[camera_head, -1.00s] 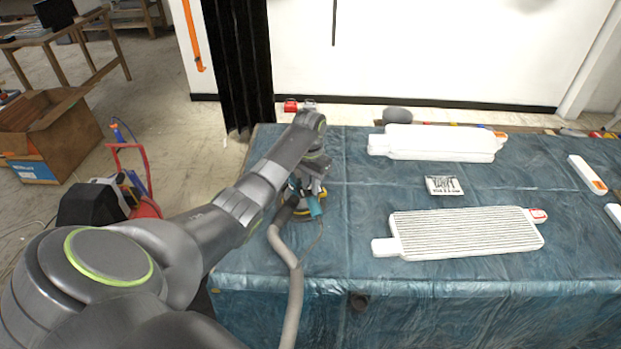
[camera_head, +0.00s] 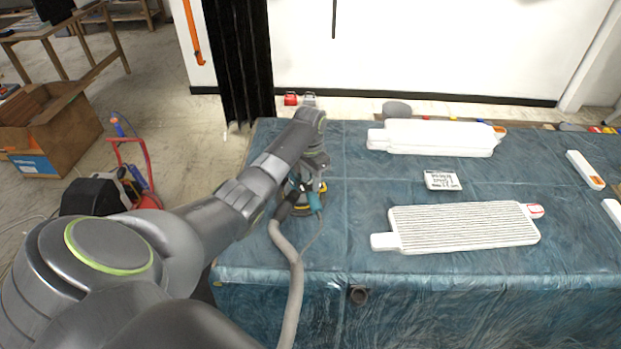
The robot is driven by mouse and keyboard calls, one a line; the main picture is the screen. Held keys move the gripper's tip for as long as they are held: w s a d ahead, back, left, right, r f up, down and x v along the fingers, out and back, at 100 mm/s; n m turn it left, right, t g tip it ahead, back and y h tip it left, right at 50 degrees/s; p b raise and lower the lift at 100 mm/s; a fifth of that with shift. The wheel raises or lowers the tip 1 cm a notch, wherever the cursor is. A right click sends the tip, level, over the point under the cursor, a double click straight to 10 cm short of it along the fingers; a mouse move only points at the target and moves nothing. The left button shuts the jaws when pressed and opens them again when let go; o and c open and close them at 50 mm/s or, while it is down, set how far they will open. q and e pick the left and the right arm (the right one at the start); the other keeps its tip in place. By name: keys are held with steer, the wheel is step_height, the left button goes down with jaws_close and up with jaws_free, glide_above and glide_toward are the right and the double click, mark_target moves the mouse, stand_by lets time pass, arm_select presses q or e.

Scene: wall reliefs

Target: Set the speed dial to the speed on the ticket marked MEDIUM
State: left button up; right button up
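A power sander (camera_head: 299,201) with teal parts, a yellowish pad and a grey hose stands at the left end of the blue-covered table. My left gripper (camera_head: 307,184) is right at it, above or against its top. The fingers are dark and partly covered by my arm, so contact and opening are unclear. I cannot make out a speed dial on the sander. A small white card (camera_head: 441,180) with dark print lies mid-table, well to the right of the gripper; its words are too small to read. My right gripper is not in view.
A ribbed white panel (camera_head: 464,227) lies at the front of the table (camera_head: 365,205), and stacked white panels (camera_head: 436,138) lie behind. The hose (camera_head: 296,290) hangs over the front edge. White pieces lie at the right. The cover between sander and panels is clear.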

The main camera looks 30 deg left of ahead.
arm_select(q)
steer(key=shift+o, duration=0.9)
step_height(320, 180, up, 9)
steer(key=b, duration=0.2)
step_height(320, 180, up, 7)
steer(key=p, duration=0.6)
glide_above(310, 182)
steer(key=shift+r+p, duration=0.5)
steer(key=shift+r, duration=0.2)
